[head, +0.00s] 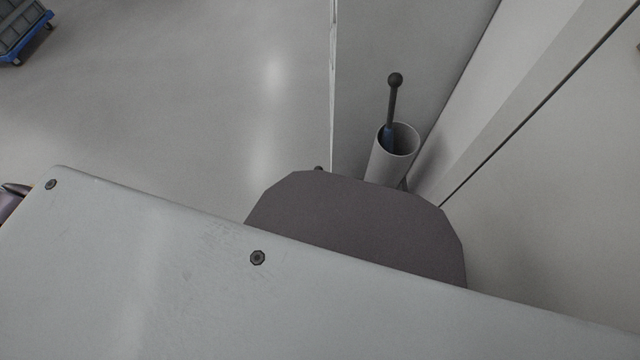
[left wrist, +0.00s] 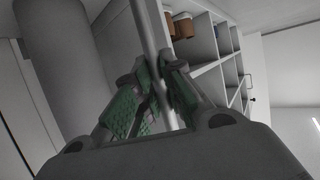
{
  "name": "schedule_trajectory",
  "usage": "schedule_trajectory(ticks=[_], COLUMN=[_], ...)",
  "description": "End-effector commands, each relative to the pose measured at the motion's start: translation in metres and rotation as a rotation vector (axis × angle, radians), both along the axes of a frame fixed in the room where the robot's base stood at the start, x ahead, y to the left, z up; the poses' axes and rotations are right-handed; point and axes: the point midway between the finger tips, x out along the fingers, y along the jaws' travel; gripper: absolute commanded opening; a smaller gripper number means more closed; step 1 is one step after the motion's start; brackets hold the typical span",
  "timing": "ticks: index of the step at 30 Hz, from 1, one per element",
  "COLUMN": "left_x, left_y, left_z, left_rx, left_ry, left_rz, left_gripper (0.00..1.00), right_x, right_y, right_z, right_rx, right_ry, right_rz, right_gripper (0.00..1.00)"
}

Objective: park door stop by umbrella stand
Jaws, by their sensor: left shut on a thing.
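The umbrella stand (head: 403,148) is a pale open-topped tube in the head view, right of centre near the wall. An umbrella with a dark knobbed handle (head: 393,98) stands in it. In the left wrist view my left gripper (left wrist: 165,82), with green finger pads, is shut on a pale grey bar (left wrist: 153,35). The bar runs up between the fingers; I cannot tell whether it belongs to the door stop. I cannot make out the door stop for certain in either view. My left gripper does not show in the head view, and my right gripper is in neither view.
A blue wheeled dolly with grey crates (head: 22,28) is at the far upper left. Open grey floor (head: 190,90) lies left of the thin pale upright edge (head: 332,80). White shelving (left wrist: 215,50) with brown items shows in the left wrist view.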

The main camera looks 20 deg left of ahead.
Motion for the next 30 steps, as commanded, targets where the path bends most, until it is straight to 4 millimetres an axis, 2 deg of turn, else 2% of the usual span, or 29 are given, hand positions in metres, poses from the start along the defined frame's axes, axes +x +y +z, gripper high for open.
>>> schedule_trajectory(ticks=[12, 13, 18, 30], left_x=[0.0018, 0.0001, 0.0002, 0.0001], left_y=[-0.0006, 0.0000, -0.0002, -0.0001], left_z=[-0.0015, -0.0032, -0.0027, -0.0017], left_rx=[-0.002, 0.000, 0.000, 0.000], left_ry=[-0.005, 0.000, 0.000, 0.000], left_rz=[0.000, 0.000, 0.000, 0.000], left_gripper=[0.00, 0.14, 0.33, 0.33], right_x=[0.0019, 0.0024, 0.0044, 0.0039], right_y=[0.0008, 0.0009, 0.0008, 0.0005], right_z=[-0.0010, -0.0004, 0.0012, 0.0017], right_rx=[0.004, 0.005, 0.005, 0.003], right_ry=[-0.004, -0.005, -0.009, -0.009], right_rz=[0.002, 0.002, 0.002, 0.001], right_gripper=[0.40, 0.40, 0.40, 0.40])
